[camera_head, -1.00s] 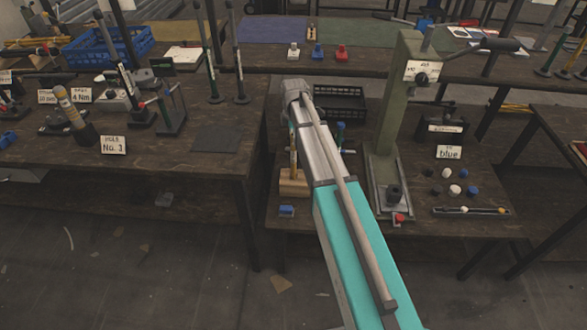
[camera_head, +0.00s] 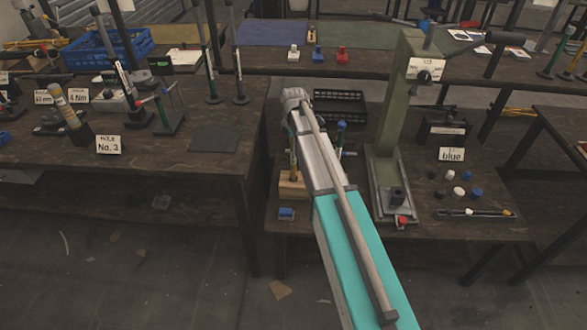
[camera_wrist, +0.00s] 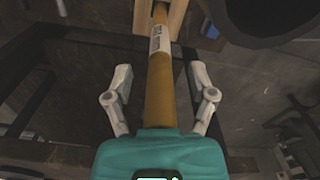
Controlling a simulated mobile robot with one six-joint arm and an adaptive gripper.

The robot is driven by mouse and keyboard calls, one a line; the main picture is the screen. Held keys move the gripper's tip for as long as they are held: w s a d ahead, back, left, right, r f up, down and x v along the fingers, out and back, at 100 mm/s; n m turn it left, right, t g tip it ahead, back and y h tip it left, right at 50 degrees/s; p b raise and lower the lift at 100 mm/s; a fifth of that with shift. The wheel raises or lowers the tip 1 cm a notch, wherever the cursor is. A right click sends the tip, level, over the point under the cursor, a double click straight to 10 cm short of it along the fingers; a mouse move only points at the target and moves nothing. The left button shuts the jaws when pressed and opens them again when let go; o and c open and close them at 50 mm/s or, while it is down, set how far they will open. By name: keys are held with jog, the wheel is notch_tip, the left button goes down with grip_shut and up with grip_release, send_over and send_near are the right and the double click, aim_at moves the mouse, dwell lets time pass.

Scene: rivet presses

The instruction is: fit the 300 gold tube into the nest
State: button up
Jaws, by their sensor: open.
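The gold tube (camera_head: 293,163) stands upright in a wooden block (camera_head: 291,187) on the bench, partly hidden by my arm. In the wrist view the gold tube (camera_wrist: 159,98), with a white label, runs between my fingers towards the wooden block (camera_wrist: 145,14). My gripper (camera_wrist: 160,82) is open, with one finger on each side of the tube and gaps showing. I cannot tell whether that piece is the nest.
A blue block (camera_head: 287,213) lies in front of the wooden block. A black crate (camera_head: 340,108) stands behind my arm. A second bench (camera_head: 200,165) lies left.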

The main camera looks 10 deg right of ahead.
grip_shut()
dwell(0.3)
jog(key=shift+r, duration=0.15)
dwell(0.3)
notch_tip(320, 180, up, 10)
jog(key=p, duration=1)
jog(key=shift+f, duration=0.2)
dwell(0.4)
